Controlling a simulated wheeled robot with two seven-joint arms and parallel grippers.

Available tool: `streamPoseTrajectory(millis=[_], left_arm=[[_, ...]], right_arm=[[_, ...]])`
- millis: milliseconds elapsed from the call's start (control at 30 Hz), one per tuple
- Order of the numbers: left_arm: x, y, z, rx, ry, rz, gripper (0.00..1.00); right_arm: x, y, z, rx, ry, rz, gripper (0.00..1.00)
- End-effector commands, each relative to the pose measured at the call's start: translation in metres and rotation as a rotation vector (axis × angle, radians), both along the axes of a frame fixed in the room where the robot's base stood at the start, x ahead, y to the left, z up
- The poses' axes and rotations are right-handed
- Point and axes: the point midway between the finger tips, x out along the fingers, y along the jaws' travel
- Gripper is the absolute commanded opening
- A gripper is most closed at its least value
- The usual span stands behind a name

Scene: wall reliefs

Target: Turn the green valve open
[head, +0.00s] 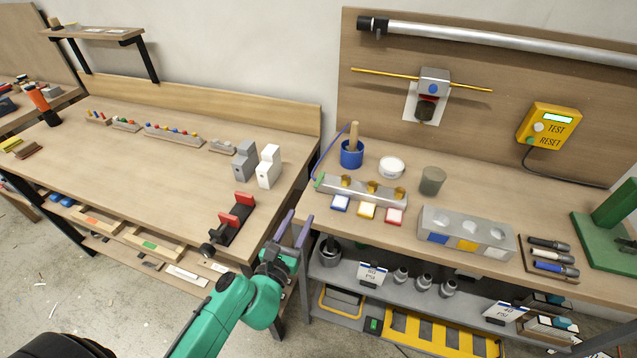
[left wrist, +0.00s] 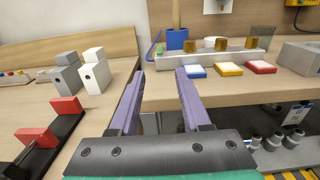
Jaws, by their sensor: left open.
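I cannot make out a clear green valve in either view. A grey bar (head: 362,190) with several brass fittings lies on the right bench, with a small green piece (head: 320,181) at its left end; the bar also shows in the left wrist view (left wrist: 217,57). My left gripper (head: 293,233) has purple fingers and is open and empty. It is near the gap between the two benches, in front of the bar and apart from it. In the left wrist view its fingers (left wrist: 161,76) stand apart with nothing between them. My right gripper is out of view.
Blue, yellow and red pads (head: 367,210) lie before the bar. A blue cup (head: 351,158) stands behind it. A red-jawed vise (head: 231,220) and two blocks (head: 268,167) are on the left bench. A green press (head: 610,225) stands far right. A yellow test box (head: 549,126) hangs above.

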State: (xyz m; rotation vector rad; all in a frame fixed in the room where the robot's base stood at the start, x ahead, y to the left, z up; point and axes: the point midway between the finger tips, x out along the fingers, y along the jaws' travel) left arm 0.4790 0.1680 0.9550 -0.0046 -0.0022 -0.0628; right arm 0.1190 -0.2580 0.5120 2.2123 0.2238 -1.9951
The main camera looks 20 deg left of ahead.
Motion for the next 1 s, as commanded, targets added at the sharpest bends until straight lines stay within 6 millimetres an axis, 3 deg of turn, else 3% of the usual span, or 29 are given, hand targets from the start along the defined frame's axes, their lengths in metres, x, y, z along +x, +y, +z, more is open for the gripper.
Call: streamPoseTrajectory(millis=[167,533,700,933,1000], left_arm=[[0.031,-0.002,0.005,0.002,-0.003,0.0,0.47],[0.125,-0.008,0.0,0.003,-0.001,-0.001,0.47],[0.141,-0.01,0.0,0.003,0.002,-0.001,0.47],[0.142,-0.01,0.0,0.005,0.001,-0.002,0.47],[0.142,-0.01,-0.001,0.005,0.001,-0.002,0.21]], right_arm=[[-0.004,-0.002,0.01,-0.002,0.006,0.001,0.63],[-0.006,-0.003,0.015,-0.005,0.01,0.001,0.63],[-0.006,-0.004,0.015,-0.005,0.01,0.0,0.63],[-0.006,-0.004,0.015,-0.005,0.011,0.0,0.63],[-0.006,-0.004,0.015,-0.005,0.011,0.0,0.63]])
